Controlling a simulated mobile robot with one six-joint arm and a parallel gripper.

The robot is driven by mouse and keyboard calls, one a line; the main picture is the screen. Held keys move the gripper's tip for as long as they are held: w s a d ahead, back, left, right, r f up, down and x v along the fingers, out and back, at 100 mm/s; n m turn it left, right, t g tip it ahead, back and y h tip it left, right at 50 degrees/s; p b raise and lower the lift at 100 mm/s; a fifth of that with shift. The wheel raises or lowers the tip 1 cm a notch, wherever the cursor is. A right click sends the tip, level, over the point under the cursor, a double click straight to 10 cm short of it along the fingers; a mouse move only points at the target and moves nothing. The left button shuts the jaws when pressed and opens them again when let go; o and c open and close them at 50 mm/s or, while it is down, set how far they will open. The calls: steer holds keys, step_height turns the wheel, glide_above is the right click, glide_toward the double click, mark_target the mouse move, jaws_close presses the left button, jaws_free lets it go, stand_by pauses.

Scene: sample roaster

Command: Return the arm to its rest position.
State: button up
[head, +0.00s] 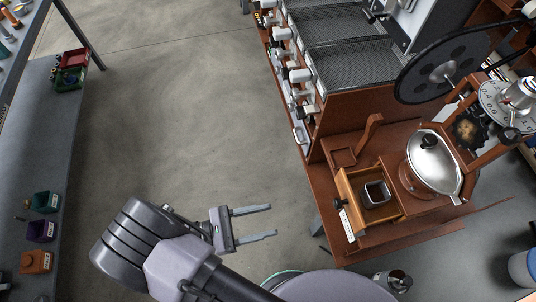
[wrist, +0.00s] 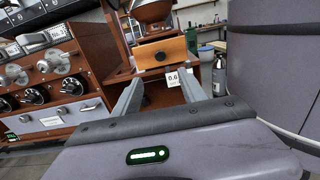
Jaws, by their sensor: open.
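My gripper (head: 251,223) is open and empty in the head view, with its two fingers pointing right over bare floor. It is well left of the wooden bench and touches nothing. My arm comes in from the bottom of the head view and folds left before the gripper. In the wrist view my gripper (wrist: 158,92) shows two parted fingers with nothing between them. Beyond the fingers is a wooden drawer front (wrist: 161,53) with a dark knob.
The wooden bench (head: 318,140) holds the roaster, a metal pan (head: 433,163) and an open drawer (head: 346,205) with a small dark cup (head: 376,193). A grey shelf (head: 38,150) with small bins stands at left. The floor (head: 180,110) between is clear.

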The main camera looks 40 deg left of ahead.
steer(key=w+d+r+m+g+y+b, duration=0.3)
steer(key=w+d+r+m+g, duration=0.95)
steer(key=m+g, duration=0.25)
steer(key=d+r+m+t+y+b, duration=0.1)
steer(key=d+r+m+t+y, duration=0.5)
steer(key=m, duration=1.1)
steer(key=d+r+y, duration=0.4)
steer(key=d+r, duration=0.1)
steer(key=d, duration=0.1)
steer(key=shift+s+m+t+b, duration=0.3)
steer(key=shift+s+m+b, duration=0.05)
steer(key=shift+s+m, duration=0.05)
steer(key=shift+d, duration=0.15)
